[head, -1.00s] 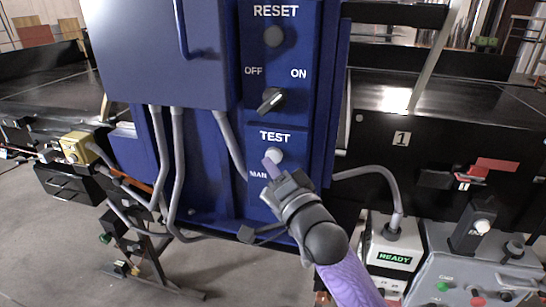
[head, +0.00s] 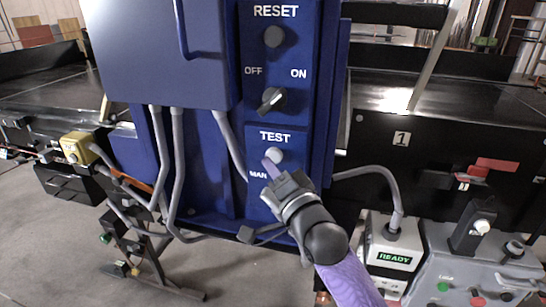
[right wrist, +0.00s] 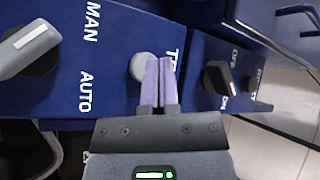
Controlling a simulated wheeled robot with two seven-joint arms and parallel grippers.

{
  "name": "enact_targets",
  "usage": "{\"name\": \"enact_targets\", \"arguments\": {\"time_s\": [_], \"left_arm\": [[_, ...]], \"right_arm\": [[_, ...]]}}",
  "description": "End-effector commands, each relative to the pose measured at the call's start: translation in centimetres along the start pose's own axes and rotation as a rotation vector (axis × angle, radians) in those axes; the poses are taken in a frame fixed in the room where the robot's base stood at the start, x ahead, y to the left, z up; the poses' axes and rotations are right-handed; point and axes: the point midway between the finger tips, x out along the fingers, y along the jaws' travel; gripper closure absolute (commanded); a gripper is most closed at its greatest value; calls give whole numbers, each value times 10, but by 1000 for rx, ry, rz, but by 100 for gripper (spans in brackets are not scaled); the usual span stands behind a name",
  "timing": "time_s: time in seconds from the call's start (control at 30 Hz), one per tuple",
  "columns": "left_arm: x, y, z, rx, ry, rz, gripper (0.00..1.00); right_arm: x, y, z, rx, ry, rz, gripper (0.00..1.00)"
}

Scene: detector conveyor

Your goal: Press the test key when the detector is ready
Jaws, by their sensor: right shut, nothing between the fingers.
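The test key is a round light-grey button (head: 275,155) under the word TEST on the blue panel (head: 313,150). My right gripper (head: 269,164) is shut and empty, with its purple fingertips at the key's lower left edge in the head view. In the right wrist view, the fingers (right wrist: 160,68) are together and overlap the right side of the key (right wrist: 140,66). I cannot tell whether they touch it or whether it is pushed in. The detector box (head: 377,247) at lower right has a display reading READY (head: 394,259) in green. My left gripper is not in view.
Above the key are an OFF/ON knob (head: 271,101) and a RESET button (head: 274,36). A MAN/AUTO selector (right wrist: 25,45) is close by in the right wrist view. Grey conduits (head: 178,170) run down left of the panel. A grey control box (head: 465,262) stands at lower right.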

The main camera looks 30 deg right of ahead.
Motion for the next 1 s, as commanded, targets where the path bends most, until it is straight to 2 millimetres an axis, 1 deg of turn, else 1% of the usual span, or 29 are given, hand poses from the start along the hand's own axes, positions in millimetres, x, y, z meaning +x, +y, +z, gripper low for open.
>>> {"name": "enact_targets", "arguments": {"time_s": [0.5,0.8,1.0], "left_arm": [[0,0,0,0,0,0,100],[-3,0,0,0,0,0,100],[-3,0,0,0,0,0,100]], "right_arm": [[0,0,0,0,0,0,100],[6,4,-5,0,0,0,100],[6,4,-4,0,0,0,100]]}}
